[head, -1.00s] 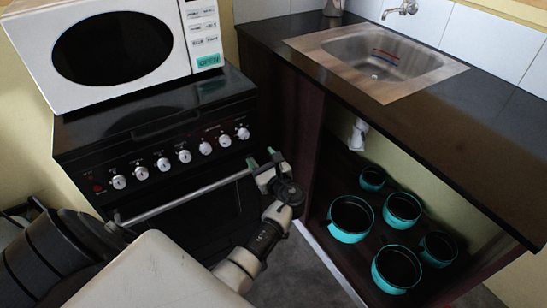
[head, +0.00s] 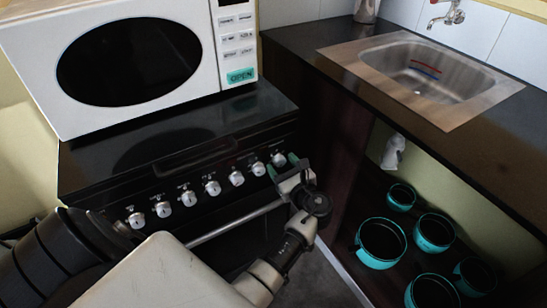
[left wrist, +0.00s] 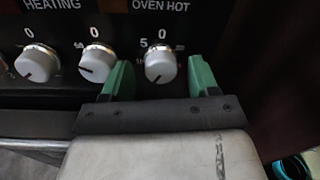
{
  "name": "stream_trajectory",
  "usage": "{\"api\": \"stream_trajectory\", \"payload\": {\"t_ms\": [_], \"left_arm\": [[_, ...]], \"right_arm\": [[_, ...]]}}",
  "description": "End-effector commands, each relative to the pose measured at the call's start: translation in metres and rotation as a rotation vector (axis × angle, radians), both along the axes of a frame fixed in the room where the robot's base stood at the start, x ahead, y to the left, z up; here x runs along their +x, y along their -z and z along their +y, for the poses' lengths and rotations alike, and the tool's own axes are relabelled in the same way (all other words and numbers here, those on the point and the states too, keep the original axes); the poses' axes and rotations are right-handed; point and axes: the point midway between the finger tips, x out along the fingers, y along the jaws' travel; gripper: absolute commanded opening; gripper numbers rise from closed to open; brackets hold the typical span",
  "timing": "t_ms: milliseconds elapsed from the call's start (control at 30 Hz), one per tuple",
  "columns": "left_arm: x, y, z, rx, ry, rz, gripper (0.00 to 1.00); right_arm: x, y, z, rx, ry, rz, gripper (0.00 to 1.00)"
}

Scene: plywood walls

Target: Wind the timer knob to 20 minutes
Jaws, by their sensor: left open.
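The black oven's control panel (head: 225,192) has a row of white knobs. The rightmost knob (head: 278,158) also shows in the left wrist view (left wrist: 160,66), with a 0 above it and a dark pointer line toward its lower left. I cannot read a label that marks it as the timer. My left gripper (head: 282,166) is open at this knob. In the left wrist view its green fingers stand left and right of the knob, with small gaps; I cannot tell how far they reach past its face. My right gripper is out of view.
A white microwave (head: 208,60) stands on the stove top. The oven's handle bar (head: 236,222) runs below the knobs. At right are a counter with a sink (head: 440,75) and, beneath it, several teal pots (head: 381,243). A neighbouring knob (left wrist: 98,62) sits just left of the fingers.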

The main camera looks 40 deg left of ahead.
Motion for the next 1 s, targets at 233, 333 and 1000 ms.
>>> {"api": "stream_trajectory", "payload": {"t_ms": [233, 333, 1000], "left_arm": [[-0.0003, -0.0001, -0.0031, -0.001, 0.0, 0.0, 0.6], [-0.0002, -0.0002, -0.0029, -0.001, 0.0, 0.0, 0.6], [-0.0002, -0.0001, -0.0023, -0.002, 0.0, -0.004, 0.11]], "right_arm": [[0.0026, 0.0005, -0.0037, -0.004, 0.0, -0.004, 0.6], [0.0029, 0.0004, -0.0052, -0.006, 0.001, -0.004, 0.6], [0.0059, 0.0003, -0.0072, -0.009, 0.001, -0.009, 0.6]]}}
